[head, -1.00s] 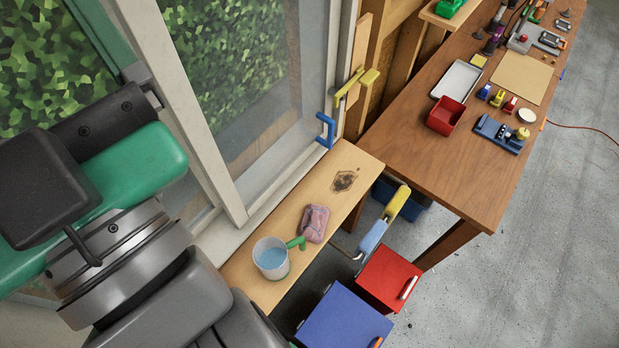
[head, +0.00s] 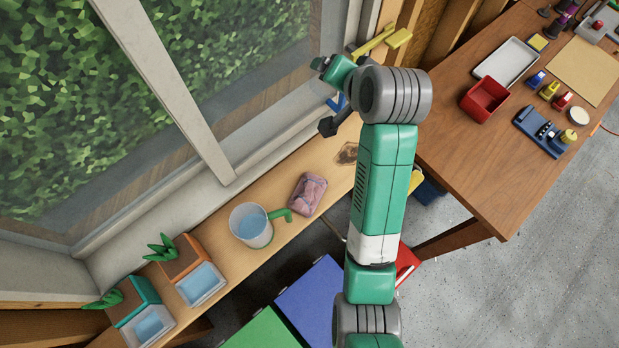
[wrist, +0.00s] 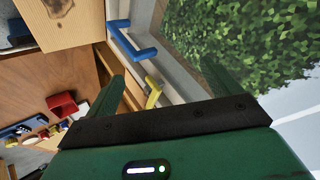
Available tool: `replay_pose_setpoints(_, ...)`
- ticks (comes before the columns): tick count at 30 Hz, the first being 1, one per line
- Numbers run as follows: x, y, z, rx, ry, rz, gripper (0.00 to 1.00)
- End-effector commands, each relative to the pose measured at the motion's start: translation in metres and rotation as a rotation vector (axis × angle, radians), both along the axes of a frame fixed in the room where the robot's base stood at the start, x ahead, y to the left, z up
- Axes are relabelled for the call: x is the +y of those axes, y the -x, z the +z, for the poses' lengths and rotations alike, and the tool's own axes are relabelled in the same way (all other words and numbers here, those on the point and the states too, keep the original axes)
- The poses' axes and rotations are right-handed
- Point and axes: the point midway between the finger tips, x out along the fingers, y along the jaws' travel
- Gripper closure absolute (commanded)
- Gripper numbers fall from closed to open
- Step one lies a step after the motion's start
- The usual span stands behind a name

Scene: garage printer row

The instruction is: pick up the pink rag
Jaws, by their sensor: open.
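The pink rag (head: 307,192) lies crumpled on the wooden window ledge (head: 330,180), right of a grey cup of blue liquid. It shows whole in the head view and is not in the wrist view. My gripper (head: 324,68) is up by the window, above and to the right of the rag, apart from it. In the wrist view my gripper (wrist: 160,84) has its two green fingers spread with nothing between them.
The cup (head: 248,228) has a green handle reaching close to the rag. Potted plants (head: 180,255) stand on the ledge's left. Blue (wrist: 132,42) and yellow (wrist: 153,92) window handles stick out near my gripper. A red bin (head: 484,99) stands on the workbench.

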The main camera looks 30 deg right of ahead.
Motion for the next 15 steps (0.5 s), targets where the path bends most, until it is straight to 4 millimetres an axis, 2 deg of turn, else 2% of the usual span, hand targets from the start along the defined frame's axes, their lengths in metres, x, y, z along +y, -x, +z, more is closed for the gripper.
replay_pose_setpoints(1, 0.028, 0.004, -0.044, 0.165, -0.052, 0.019, 0.11)
replay_pose_setpoints(3, 0.059, 0.023, -0.102, 0.388, -0.098, 0.016, 0.11)
replay_pose_setpoints(6, 0.09, 0.057, -0.16, 0.637, -0.125, -0.003, 0.11)
replay_pose_setpoints(9, 0.107, 0.08, -0.188, 0.777, -0.128, -0.019, 0.11)
replay_pose_setpoints(11, 0.111, 0.086, -0.195, 0.81, -0.128, -0.025, 0.11)
replay_pose_setpoints(15, 0.11, 0.085, -0.197, 0.803, -0.127, -0.025, 0.11)
